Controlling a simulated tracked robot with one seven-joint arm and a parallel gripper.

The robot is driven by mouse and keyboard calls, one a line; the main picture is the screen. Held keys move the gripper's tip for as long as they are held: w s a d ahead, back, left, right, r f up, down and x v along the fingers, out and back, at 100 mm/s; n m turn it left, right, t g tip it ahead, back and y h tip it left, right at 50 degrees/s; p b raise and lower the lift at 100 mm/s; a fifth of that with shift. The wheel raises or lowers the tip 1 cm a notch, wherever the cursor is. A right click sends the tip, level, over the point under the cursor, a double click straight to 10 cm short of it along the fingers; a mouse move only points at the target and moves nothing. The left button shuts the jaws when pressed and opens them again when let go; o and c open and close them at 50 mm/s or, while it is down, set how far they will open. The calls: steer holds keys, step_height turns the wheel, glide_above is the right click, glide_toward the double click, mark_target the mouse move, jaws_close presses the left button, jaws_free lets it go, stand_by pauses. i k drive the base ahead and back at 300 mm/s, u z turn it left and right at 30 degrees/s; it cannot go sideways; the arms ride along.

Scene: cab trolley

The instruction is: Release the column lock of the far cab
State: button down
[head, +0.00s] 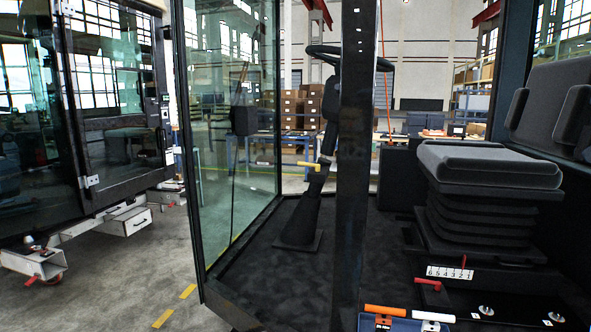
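A black steering column (312,190) rises from the floor of the open cab in front of me and leans slightly. A yellow lever (309,165) sticks out to the left from the middle of the column. The black steering wheel (325,52) sits on top, partly hidden by a dark cab post (356,200). A second cab (110,120) stands at the left with its glazed door shut; no column can be made out inside it. I cannot tell which cab is the far one. My gripper is not in view.
A grey seat (490,165) stands right of the column, with a red lever (428,284) and number scale (450,272) at its base. Orange-handled (385,309) and white-handled (433,317) items lie at the bottom edge. Concrete floor (150,245) is clear between the cabs.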

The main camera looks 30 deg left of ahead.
mark_target(316, 166)
steer(key=u, duration=0.05)
steer(key=k, duration=1.05)
steer(key=u, duration=1)
steer(key=i, duration=1.25)
steer(key=u, duration=0.4)
steer(key=i, duration=1.35)
steer(key=z, duration=0.1)
